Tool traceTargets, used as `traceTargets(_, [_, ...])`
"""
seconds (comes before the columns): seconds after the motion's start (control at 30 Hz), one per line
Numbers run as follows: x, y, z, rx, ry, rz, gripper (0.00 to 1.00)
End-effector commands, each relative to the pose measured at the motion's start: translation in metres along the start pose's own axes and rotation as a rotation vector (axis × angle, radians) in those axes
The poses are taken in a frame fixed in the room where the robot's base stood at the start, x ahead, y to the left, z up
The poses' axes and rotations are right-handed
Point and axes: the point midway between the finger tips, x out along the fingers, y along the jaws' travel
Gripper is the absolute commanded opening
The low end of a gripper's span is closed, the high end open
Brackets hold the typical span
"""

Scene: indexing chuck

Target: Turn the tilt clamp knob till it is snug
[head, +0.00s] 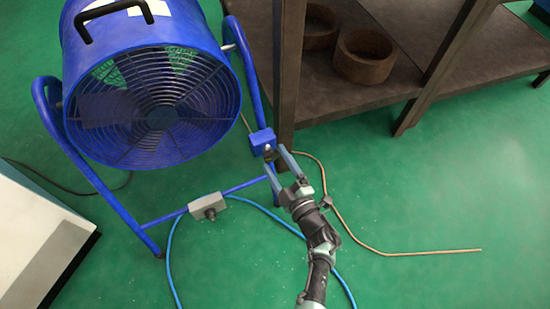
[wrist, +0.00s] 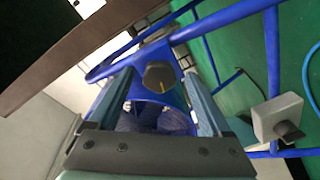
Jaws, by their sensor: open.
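The tilt clamp knob (wrist: 158,76) is dark with a brownish face. It sits on a blue block (head: 263,141) on the right leg of the blue fan's stand. In the wrist view the knob shows between the two fingers of my gripper (wrist: 157,82), with a gap on each side. My gripper (head: 275,160) is open and empty, its fingertips close to the knob in the head view. I cannot tell whether the fingertips reach around it. In the head view the knob is small and partly hidden by the fingers. The blue fan (head: 150,90) faces forward in its stand.
A grey box with a dark knob (head: 207,206) is fixed to the stand's lower bar. A blue cable (head: 172,250) and a tan hose (head: 395,253) lie on the green floor. A brown wooden shelf (head: 288,80) stands close behind the knob. A white cabinet (head: 35,240) is at left.

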Motion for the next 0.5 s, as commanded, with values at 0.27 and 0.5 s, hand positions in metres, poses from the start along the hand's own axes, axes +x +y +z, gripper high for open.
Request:
traceTargets(0.27, [-0.062, 0.004, -0.002, 0.004, -0.007, 0.003, 0.83])
traceTargets(0.5, [-0.104, 0.002, -0.001, 0.003, -0.003, 0.002, 0.83])
